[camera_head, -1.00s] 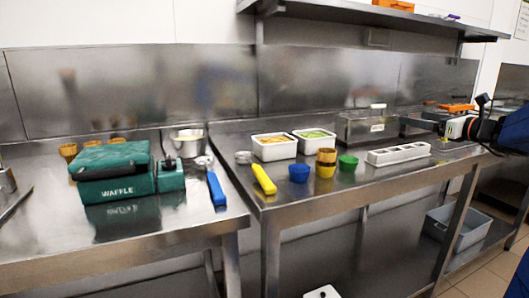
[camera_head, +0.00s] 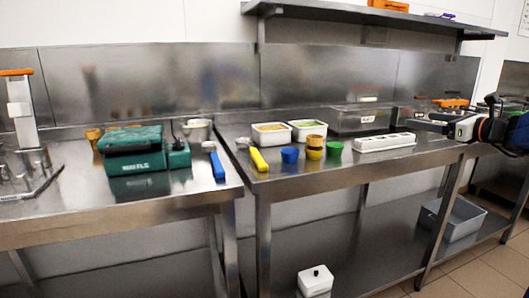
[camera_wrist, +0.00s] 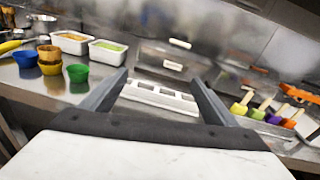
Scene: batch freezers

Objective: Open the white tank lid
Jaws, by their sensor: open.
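A white box-shaped tank (camera_head: 315,285) with a small black knob on its white lid (camera_head: 316,273) stands low at the bottom of the head view, below the right-hand steel table. Its lid looks closed. My gripper (camera_head: 425,124) is at the right of the head view, over the right part of that table, far above and to the right of the white tank. In the wrist view my gripper (camera_wrist: 157,92) has its two fingers spread apart with nothing between them. The tank does not show in the wrist view.
The right table (camera_head: 340,173) holds cups, white food tubs, a yellow-handled tool, a clear-sided container and a white slotted strip (camera_head: 385,143). A green waffle maker (camera_head: 133,152) stands on the left table. A grey bin (camera_head: 455,218) sits on the lower shelf.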

